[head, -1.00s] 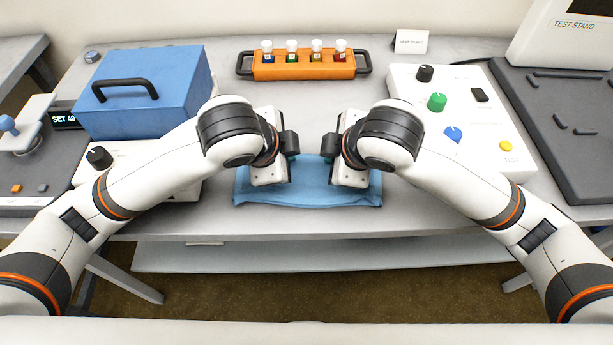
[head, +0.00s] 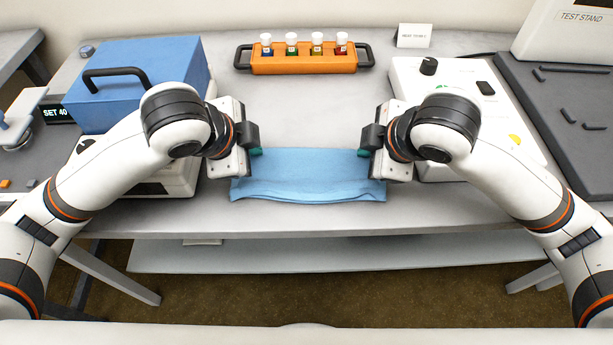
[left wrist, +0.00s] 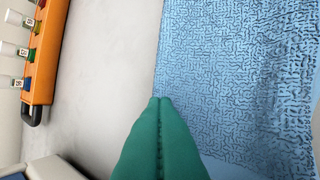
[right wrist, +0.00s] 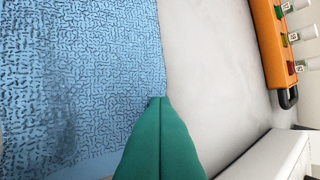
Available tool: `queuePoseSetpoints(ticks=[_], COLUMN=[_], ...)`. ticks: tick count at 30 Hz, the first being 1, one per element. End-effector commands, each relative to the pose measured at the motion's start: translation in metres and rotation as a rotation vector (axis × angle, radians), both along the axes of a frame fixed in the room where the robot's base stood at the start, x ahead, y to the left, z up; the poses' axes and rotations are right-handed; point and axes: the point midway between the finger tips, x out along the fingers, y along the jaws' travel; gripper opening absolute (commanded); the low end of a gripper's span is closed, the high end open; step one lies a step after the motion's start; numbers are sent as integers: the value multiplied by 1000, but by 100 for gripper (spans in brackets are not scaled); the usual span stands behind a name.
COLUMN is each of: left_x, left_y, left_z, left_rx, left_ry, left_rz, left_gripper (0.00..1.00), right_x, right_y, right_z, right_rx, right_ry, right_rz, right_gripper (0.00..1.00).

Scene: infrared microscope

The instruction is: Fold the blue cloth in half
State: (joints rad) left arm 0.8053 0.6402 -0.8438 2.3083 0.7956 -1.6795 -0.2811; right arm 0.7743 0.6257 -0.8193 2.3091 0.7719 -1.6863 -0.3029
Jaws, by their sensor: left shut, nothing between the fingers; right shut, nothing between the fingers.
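The blue cloth (head: 308,178) lies as a wide, short strip along the front edge of the table, with a ridge along its near side. It also fills the right of the left wrist view (left wrist: 240,80) and the left of the right wrist view (right wrist: 80,80). My left gripper (head: 256,152) is shut and empty at the cloth's far left corner. My right gripper (head: 368,154) is shut and empty at the far right corner. The green fingertips meet near the cloth's far edge in both wrist views. I cannot tell whether they touch the cloth.
An orange rack (head: 303,65) with several capped vials stands behind the cloth, with bare table between. A blue box (head: 140,80) with a black handle stands at left. A white control panel (head: 470,100) is at right, close to my right gripper.

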Motion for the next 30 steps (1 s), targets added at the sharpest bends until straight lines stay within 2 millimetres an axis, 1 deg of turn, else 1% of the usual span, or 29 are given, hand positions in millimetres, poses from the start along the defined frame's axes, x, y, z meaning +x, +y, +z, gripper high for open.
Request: queuePoseSetpoints(ticks=[1, 7, 9, 11, 15, 18, 19, 22, 30], left_x=[0, 0, 1, 1, 2, 1, 1, 0, 0], left_y=[0, 0, 0, 0, -1, 0, 0, -1, -1], left_z=[2, -3, 0, 9, 46, 67, 71, 79, 79], left_rx=[0, 1, 0, -2, -2, -1, 0, -1, -2], left_ry=[-1, 0, -2, -4, -10, -7, -4, -3, -3], left_rz=[0, 0, 1, 0, -2, 0, 0, -2, -2], left_gripper=[0, 0, 0, 0, 0, 0, 0, 0, 0], right_x=[-1, -1, 0, 0, 1, 1, 0, 0, 0], right_y=[-1, -1, -1, 0, 0, 0, 0, -1, -1], right_z=[0, -1, 2, 11, 48, 69, 74, 81, 81], right_rx=[-4, -5, -5, -4, -1, -3, -3, -4, -4], right_ry=[8, 9, 8, 4, -2, 0, 1, 5, 7], right_rz=[-1, -1, -2, -1, 0, -1, -1, -1, -1], right_gripper=[0, 0, 0, 0, 0, 0, 0, 0, 0])
